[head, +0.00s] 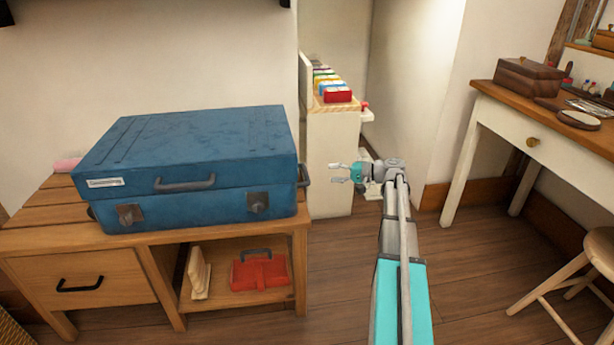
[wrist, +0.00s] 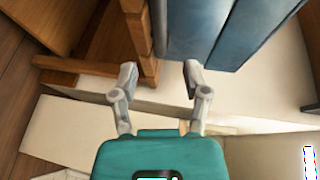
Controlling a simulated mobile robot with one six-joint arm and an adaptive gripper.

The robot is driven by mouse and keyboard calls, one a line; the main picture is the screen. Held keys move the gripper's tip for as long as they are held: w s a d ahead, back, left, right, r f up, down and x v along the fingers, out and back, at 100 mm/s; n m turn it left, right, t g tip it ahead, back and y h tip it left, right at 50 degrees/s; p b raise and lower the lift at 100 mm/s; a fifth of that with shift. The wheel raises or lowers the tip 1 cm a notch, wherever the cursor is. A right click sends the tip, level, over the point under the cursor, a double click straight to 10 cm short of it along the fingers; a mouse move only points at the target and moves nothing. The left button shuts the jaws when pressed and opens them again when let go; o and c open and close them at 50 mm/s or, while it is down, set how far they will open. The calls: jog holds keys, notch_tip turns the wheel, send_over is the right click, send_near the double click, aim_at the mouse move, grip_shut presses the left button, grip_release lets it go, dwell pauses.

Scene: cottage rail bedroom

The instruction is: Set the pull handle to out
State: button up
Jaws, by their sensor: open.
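A blue suitcase (head: 190,150) lies flat on a wooden bench (head: 225,238). It has a dark grey handle (head: 185,183) on its front and another dark handle (head: 304,174) at its right end; I cannot tell for certain which is the pull handle. My gripper (head: 338,173) is to the right of the suitcase, pointing left toward the right-end handle, with a gap between them. Its two fingers are spread and empty. In the wrist view the open gripper (wrist: 160,72) faces the blue suitcase (wrist: 245,30).
The bench's lower shelf holds a red case (head: 260,274) and a cream bookend-like object (head: 197,274). A white cabinet (head: 330,165) with colourful files stands behind my gripper. A desk (head: 500,110) and stool (head: 575,270) are at right. Floor before the arm is clear.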

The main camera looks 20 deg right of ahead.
aim_at(306, 172)
jog(key=b+x, duration=0.1)
jog(key=x, duration=0.9)
jog(key=shift+b, duration=0.3)
jog(key=shift+c, duration=0.3)
grip_shut()
